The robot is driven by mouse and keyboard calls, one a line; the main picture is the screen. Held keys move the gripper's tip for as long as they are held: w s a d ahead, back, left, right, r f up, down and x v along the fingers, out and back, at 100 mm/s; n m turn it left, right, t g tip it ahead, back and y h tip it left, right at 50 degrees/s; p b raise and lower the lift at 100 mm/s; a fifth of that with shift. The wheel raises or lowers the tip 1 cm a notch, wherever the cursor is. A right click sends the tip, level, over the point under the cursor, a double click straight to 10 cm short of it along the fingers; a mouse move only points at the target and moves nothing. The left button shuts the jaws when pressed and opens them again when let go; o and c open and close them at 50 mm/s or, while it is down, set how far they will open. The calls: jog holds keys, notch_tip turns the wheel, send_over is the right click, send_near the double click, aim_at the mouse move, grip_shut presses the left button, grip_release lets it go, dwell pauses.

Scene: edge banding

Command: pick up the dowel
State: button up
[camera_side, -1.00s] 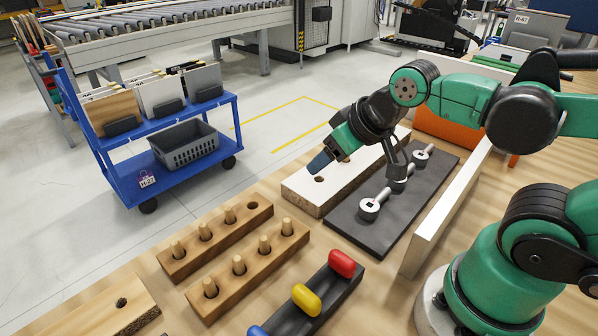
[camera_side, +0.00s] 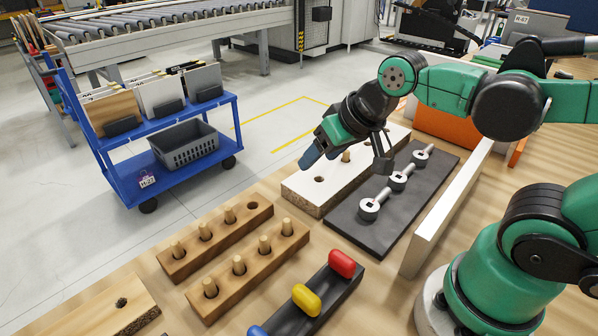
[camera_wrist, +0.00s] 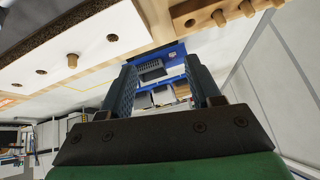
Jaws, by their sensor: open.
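Several wooden dowels stand upright in two brown wooden blocks, such as one dowel (camera_side: 239,264) in the front block (camera_side: 265,275) and one dowel (camera_side: 205,231) in the rear block (camera_side: 190,260). Another dowel (camera_side: 346,156) stands in a white board (camera_side: 305,192) and also shows in the wrist view (camera_wrist: 72,60). The board has open holes beside the dowel.
A dark plate (camera_side: 375,236) with several metal fittings lies right of the white board, beside an upright white panel (camera_side: 440,220). A black holder (camera_side: 325,305) carries red, yellow and blue capsules in front. A blue cart (camera_side: 110,160) stands on the floor.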

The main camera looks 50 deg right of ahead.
jog(key=w+a+m+g+y, duration=0.25)
jog(key=w+m, duration=0.25)
jog(key=m, duration=0.4)
jog(key=m+g+y, duration=0.1)
jog(key=m+g, duration=0.2)
jog(key=m, duration=0.7)
send_over(230, 208)
jog(key=d, duration=0.3)
jog(key=shift+t, duration=0.25)
jog(key=f, duration=0.3)
jog(key=s+f, duration=0.1)
jog(key=shift+a+f, duration=0.25)
jog(key=shift+f, duration=0.15)
jog(key=shift+w+a+f+m, duration=0.2)
jog(key=shift+a+f+m, duration=0.15)
jog(key=shift+f, duration=0.25)
jog(key=shift+x, duration=2.4)
jog(key=shift+s, duration=0.1)
grip_shut()
